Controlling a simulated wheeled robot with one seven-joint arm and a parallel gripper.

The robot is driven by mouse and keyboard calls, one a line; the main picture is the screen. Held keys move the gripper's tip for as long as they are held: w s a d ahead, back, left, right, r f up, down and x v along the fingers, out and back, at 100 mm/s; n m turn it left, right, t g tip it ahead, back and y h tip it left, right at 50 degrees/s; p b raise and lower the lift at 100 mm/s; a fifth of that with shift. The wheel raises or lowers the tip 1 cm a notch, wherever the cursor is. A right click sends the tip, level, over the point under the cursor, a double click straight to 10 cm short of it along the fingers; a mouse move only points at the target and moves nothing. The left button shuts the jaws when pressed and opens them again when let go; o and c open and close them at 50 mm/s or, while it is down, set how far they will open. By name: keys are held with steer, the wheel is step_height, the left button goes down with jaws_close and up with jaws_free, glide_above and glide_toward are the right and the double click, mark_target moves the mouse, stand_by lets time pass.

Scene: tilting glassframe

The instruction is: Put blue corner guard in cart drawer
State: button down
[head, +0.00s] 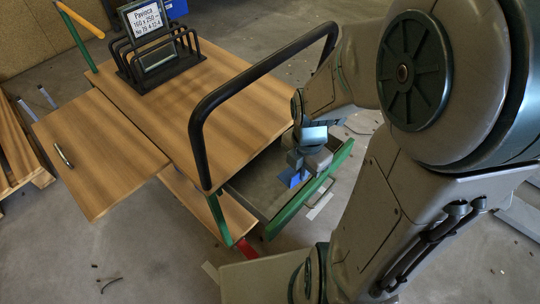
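The blue corner guard (290,178) shows as a small blue piece inside the open cart drawer (304,202), low down by its green front panel. My gripper (296,165) reaches down over the drawer, with its end right at the blue corner guard. The fingers are small and partly hidden by my wrist, so I cannot tell whether they are open or shut on the guard. I also cannot tell whether the guard rests on the drawer floor. The drawer is pulled out below the cart's wooden top (215,110), and its left part looks empty.
A black handle bar (243,82) arches above the cart near the drawer. A black rack (158,58) with a labelled panel stands on the cart top. A hinged wooden leaf (95,150) extends left. A pallet (18,150) lies at the far left. My arm fills the right side.

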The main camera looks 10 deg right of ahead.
steer(key=shift+s+f+n, duration=0.1)
steer(key=shift+f+n, duration=0.2)
steer(key=shift+n, duration=0.3)
steer(key=shift+w+f, duration=0.25)
steer(key=b, duration=0.4)
glide_toward(283, 163)
steer(key=s, duration=0.2)
steer(key=s+f, duration=0.1)
steer(key=shift+a+f, duration=0.1)
steer(key=shift+a, duration=0.3)
steer(key=shift+f, duration=0.15)
steer(key=shift+f+b, duration=0.8)
steer(key=shift+f, duration=1.05)
steer(key=shift+f, duration=0.2)
steer(key=c, duration=1.6)
jaws_free()
steer(key=shift+c, duration=0.2)
